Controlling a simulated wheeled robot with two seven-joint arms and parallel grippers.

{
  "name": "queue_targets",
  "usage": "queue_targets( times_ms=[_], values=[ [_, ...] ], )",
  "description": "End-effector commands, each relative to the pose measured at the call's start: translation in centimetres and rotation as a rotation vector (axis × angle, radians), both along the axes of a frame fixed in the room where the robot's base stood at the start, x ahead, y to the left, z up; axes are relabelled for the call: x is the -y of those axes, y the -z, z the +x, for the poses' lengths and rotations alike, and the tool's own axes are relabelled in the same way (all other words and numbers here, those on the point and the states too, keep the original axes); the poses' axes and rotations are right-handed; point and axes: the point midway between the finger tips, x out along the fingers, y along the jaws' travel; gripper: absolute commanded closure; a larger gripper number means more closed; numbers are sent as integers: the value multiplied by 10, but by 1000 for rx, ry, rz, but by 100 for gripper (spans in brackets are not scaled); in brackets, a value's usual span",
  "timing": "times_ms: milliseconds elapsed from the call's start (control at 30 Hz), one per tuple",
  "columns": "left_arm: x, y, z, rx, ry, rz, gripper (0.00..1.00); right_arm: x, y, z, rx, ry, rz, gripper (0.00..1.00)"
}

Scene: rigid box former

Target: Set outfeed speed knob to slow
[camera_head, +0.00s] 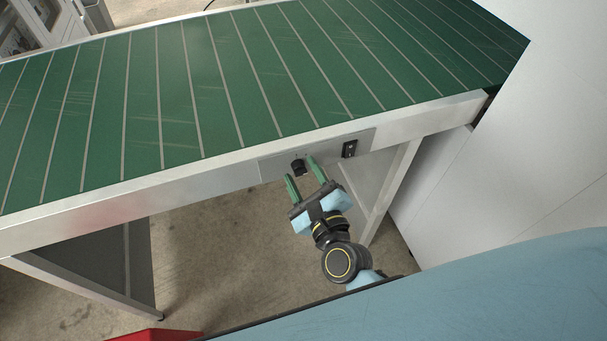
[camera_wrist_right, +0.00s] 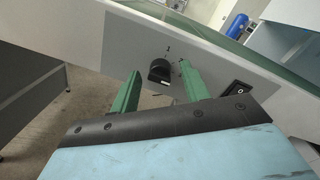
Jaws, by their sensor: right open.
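The outfeed speed knob (camera_head: 298,167) is a small black knob on a grey panel on the front rail of the green conveyor. In the right wrist view the fingers (camera_wrist_right: 157,82) stand to the left and right of the knob. I cannot tell whether they reach around it; no contact shows. My left gripper is not in view.
A black rocker switch (camera_head: 349,149) sits on the panel to the right of the knob, also in the right wrist view (camera_wrist_right: 238,92). The green slatted conveyor (camera_head: 220,85) runs above. A white cabinet (camera_head: 500,150) stands at the right. A conveyor leg (camera_head: 391,190) is right of my gripper.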

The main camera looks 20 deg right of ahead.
Motion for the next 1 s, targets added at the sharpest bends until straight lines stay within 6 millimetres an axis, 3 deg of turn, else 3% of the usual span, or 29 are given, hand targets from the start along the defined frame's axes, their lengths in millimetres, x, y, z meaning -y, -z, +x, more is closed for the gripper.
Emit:
queue_targets(
  times_ms=[200,533,1000],
  values=[
    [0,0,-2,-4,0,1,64,0,0,0,0,0,0,55],
    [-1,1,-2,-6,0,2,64,0,0,0,1,1,0,97],
    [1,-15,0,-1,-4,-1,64,0,-3,0,5,0,-132,97]
  ],
)
